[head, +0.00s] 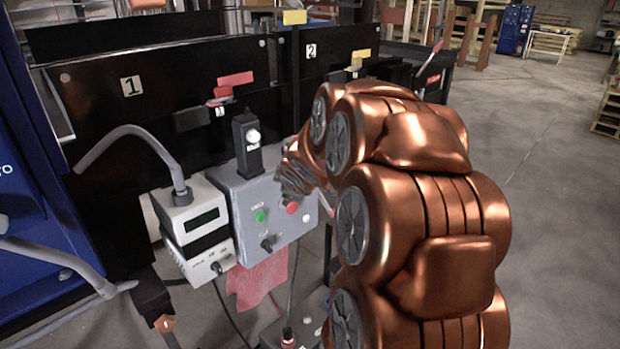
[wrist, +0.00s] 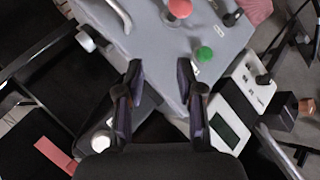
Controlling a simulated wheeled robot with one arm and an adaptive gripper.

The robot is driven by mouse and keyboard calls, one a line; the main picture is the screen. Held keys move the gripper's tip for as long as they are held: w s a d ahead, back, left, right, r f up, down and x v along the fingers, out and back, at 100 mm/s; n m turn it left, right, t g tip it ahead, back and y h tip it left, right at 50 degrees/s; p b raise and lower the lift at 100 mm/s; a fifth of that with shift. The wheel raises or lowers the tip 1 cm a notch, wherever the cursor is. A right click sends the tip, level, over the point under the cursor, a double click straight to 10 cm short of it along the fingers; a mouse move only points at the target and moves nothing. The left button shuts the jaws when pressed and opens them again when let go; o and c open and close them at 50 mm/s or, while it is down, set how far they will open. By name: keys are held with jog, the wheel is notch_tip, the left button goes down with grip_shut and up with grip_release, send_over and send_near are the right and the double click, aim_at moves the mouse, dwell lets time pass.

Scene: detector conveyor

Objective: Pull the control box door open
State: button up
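The grey control box (head: 238,195) hangs on the conveyor's front, with a green button, a red button and a black knob on its face. It fills the top middle of the wrist view (wrist: 160,45), where a curved light handle (wrist: 119,16) shows at its upper left. The door looks closed, though my arm hides the box's right side in the head view. My gripper (wrist: 158,72) is open, its two dark fingers wide apart over the box's edge with nothing held. In the head view, it is beside the box's upper right, its fingertips partly unclear.
A black upright device (head: 248,145) stands at the box's top. A white display unit (head: 193,222) adjoins its left, with a grey hose (head: 135,132) above. A red cloth (head: 262,280) hangs below. Open floor (head: 555,150) lies to the right.

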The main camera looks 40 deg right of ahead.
jog(key=w+d+f+n+t+b, duration=0.1)
jog(key=w+d+n+t, duration=0.25)
jog(key=d, duration=0.55)
jog(key=s+d+f+n+t+y+b, duration=0.25)
jog(key=s+d+n+t+y, duration=0.2)
jog(key=n, duration=0.25)
jog(key=shift+g, duration=0.4)
jog(key=shift+d+p+x, duration=0.2)
jog(key=shift+p+x, duration=1)
jog(key=shift+x, duration=3)
jog(key=shift+f, duration=0.2)
grip_shut()
